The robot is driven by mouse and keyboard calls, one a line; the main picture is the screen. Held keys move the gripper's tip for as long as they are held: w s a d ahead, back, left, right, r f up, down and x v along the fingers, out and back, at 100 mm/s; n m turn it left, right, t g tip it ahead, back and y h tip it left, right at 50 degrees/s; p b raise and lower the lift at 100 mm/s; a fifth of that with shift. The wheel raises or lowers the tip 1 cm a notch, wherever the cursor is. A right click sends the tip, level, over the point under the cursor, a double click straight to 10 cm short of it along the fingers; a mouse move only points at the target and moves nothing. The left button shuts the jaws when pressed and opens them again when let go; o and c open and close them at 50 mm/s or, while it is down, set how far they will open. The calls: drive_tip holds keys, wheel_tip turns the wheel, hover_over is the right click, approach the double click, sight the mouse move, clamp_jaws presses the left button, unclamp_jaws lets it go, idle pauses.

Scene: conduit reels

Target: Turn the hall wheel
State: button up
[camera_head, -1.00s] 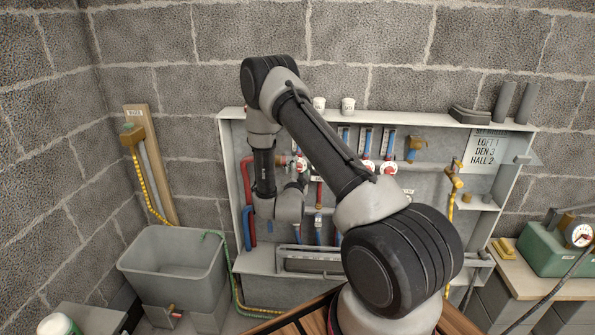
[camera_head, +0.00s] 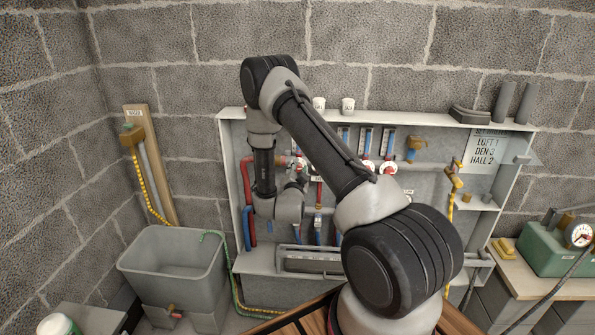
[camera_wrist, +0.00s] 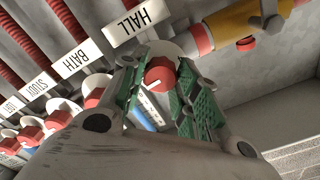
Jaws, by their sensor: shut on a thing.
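The hall wheel (camera_wrist: 160,73) is a red knob with a white mark on its face, beside the white HALL label (camera_wrist: 138,20) in the wrist view. My gripper (camera_wrist: 164,92) has its green-padded fingers on either side of the wheel and is shut on it. The fingers hide the wheel's sides. In the head view, my gripper (camera_head: 299,178) is at the left part of the manifold cabinet (camera_head: 521,145), small and partly hidden by my own arm.
More red wheels (camera_wrist: 61,117) with labels BATH (camera_wrist: 80,58) and STUDY stand in a row to the left in the wrist view. A yellow pipe section (camera_wrist: 232,24) lies close at upper right. A grey tub (camera_head: 170,262) and a green gauge pump (camera_head: 548,255) flank the cabinet.

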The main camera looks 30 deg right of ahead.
drive_tip(key=n, duration=0.4)
drive_tip(key=shift+a+n, duration=0.1)
drive_tip(key=shift+n, duration=6)
drive_tip(key=o, duration=1)
drive_tip(key=v, duration=1.2)
